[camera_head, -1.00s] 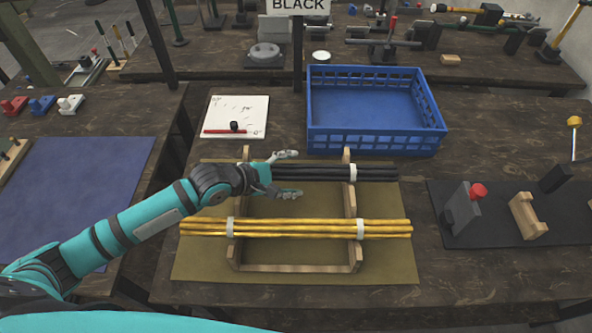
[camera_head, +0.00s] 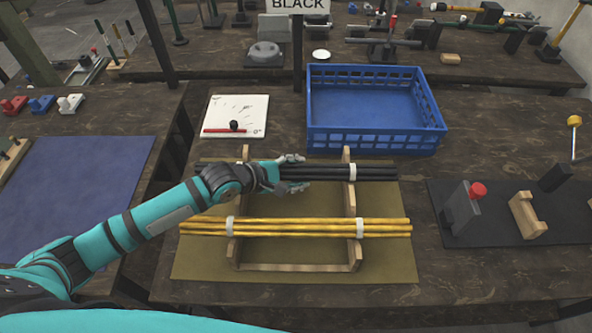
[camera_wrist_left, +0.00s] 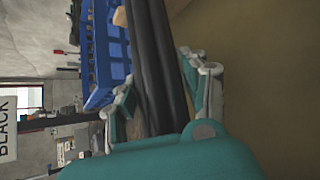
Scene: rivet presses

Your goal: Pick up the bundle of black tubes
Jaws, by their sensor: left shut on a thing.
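The bundle of black tubes (camera_head: 333,172) lies across the far part of a wooden rack (camera_head: 352,205), with a white band around it near its right end. My left gripper (camera_head: 293,173) is shut on the bundle, left of that band. The gripper and arm hide the bundle's left part. In the left wrist view the black tubes (camera_wrist_left: 158,60) run between the two fingers of the left gripper (camera_wrist_left: 160,90). My right gripper is not in view.
A bundle of yellow tubes (camera_head: 295,228) lies on the near part of the rack. An empty blue crate (camera_head: 375,140) stands behind the rack, beside a BLACK sign (camera_head: 297,4). A white board (camera_head: 236,112) lies left of it. Fixtures on a dark mat (camera_head: 492,225) are at right.

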